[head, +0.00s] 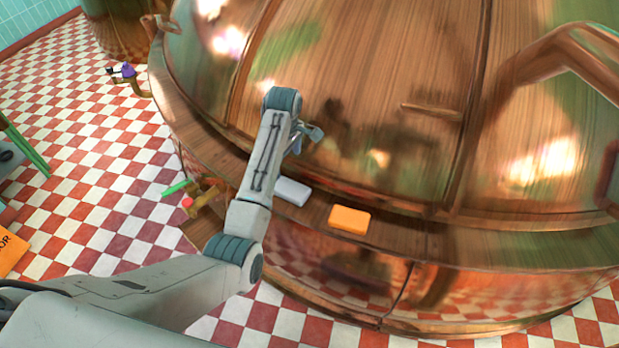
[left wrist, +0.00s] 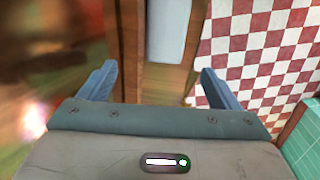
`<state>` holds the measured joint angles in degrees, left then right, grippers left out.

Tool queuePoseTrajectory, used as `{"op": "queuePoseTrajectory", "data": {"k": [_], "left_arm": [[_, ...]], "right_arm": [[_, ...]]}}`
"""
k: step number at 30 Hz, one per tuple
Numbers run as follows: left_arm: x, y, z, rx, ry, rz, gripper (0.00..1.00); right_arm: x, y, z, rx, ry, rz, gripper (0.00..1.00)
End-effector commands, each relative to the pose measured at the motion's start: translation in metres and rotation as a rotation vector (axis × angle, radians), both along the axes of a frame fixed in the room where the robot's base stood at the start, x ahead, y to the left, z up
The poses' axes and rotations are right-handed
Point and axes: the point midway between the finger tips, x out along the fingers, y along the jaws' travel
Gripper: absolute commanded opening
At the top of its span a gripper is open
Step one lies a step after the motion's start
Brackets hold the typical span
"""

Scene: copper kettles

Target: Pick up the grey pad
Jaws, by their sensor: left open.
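The grey pad (head: 292,191) is a small, pale, flat block lying on the wooden ledge around the large copper kettle. In the head view it is just right of my left forearm, which may hide part of its left end. My left gripper (head: 308,136) is above and beyond the pad, close to the kettle's side, and only partly visible. In the left wrist view my left gripper (left wrist: 158,82) is open, with nothing between its fingers. The grey pad (left wrist: 167,30) shows ahead of the gap, cut by the top edge. My right gripper is not in view.
An orange pad (head: 349,220) lies on the ledge (head: 400,238) right of the grey one. The shiny copper kettle (head: 370,100) rises behind them. Small coloured things (head: 187,203) are at the ledge's left end. The checkered floor (head: 100,150) is open at left.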

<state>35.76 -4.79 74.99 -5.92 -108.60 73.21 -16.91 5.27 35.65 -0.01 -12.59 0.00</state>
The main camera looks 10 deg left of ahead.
Motion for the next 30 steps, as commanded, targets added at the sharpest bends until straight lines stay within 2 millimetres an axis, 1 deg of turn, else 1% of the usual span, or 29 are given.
{"op": "queuePoseTrajectory", "data": {"k": [3, 10, 12, 15, 18, 22, 25, 27, 30], "left_arm": [[-0.008, -0.004, -0.012, -0.029, 0.044, 0.014, 0.85], [-0.008, -0.004, -0.047, -0.03, 0.046, 0.014, 0.85], [-0.008, -0.004, -0.055, -0.03, 0.043, 0.014, 0.85], [-0.008, -0.004, -0.062, -0.029, 0.042, 0.014, 0.85], [-0.008, -0.004, -0.069, -0.029, 0.042, 0.013, 0.85], [-0.009, -0.004, -0.088, -0.028, 0.044, 0.013, 0.85], [-0.009, -0.004, -0.104, -0.028, 0.042, 0.013, 0.85], [-0.009, -0.004, -0.11, -0.029, 0.04, 0.013, 0.85], [-0.009, -0.004, -0.114, -0.029, 0.039, 0.013, 0.85]], "right_arm": [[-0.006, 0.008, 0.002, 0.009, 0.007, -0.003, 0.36], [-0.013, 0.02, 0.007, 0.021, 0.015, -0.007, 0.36], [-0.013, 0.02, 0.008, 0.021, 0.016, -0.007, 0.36], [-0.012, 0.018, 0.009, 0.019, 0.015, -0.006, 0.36], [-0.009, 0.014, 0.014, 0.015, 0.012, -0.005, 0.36], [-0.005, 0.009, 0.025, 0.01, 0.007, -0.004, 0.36], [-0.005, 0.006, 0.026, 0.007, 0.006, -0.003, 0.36], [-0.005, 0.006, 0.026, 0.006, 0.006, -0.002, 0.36], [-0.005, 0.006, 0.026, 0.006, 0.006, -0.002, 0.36]]}}
